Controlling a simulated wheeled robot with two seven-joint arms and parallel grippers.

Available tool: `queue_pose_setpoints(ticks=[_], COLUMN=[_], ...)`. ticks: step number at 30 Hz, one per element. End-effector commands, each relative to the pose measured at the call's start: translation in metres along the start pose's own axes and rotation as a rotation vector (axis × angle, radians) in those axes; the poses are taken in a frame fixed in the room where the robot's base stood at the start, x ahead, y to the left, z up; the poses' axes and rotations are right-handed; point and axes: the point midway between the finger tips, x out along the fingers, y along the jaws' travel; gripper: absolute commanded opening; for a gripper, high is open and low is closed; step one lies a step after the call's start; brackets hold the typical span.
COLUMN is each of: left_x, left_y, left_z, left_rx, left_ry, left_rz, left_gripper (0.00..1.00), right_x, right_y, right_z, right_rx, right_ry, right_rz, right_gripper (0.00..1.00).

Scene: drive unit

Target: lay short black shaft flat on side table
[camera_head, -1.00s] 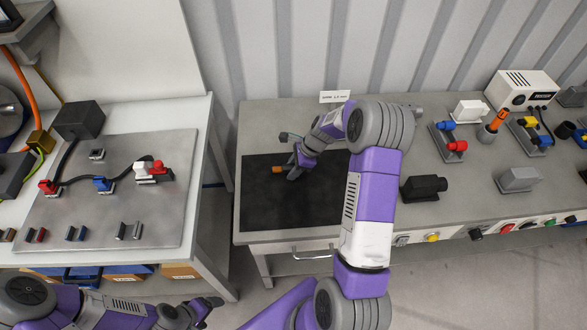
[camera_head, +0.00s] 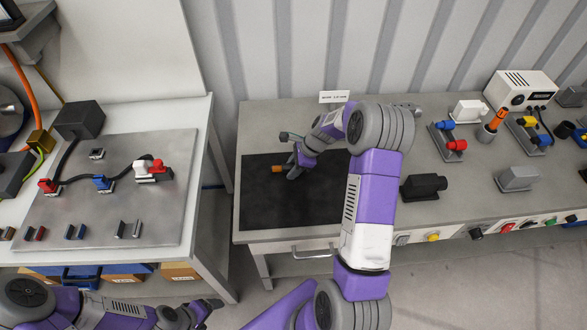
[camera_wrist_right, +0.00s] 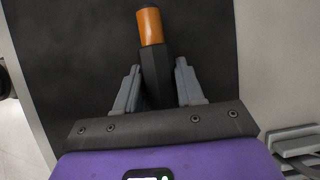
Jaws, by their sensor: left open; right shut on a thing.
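The short black shaft (camera_wrist_right: 152,70) has an orange end (camera_wrist_right: 150,27). My right gripper (camera_wrist_right: 157,85) is shut on its black part, and the orange end points away from the palm. In the head view the orange end (camera_head: 277,169) shows just left of my right gripper (camera_head: 291,166), over the black mat (camera_head: 300,210) on the side table (camera_head: 255,120). I cannot tell whether the shaft touches the mat. Its far part is hidden by the gripper. My left gripper (camera_head: 212,303) is open and empty, low in the head view, in front of the left bench.
Most of the black mat around the right gripper is clear. A black block (camera_head: 425,186) stands right of my right arm. Connectors and a white box (camera_head: 520,90) are farther right. The left bench (camera_head: 110,220) holds a plate with cables and small parts.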

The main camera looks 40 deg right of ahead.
Motion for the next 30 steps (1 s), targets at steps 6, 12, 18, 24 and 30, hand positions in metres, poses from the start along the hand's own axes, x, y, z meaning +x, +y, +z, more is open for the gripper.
queue_pose_setpoints(ticks=[6,12,18,24,30], left_x=[0.004,0.004,0.003,-0.003,-0.02], left_y=[-0.001,-0.001,-0.001,0.001,0.007], left_z=[0.0,0.0,0.0,0.0,0.001], left_rx=[0.0,0.0,0.0,0.0,0.0], left_ry=[0.0,0.0,0.0,0.0,0.0], left_rz=[0.0,0.0,0.0,0.0,0.0], left_gripper=[0.81,0.81,0.81,0.81,0.81], right_x=[0.022,0.023,0.022,0.013,-0.01], right_y=[0.013,0.013,0.013,0.012,0.009], right_z=[-0.018,-0.018,-0.018,-0.015,-0.009], right_rx=[0.017,0.018,0.018,0.014,0.006], right_ry=[0.024,0.024,0.025,0.024,0.02], right_rz=[0.034,0.034,0.034,0.03,0.02], right_gripper=[0.5,0.68,0.68,0.68,0.68])
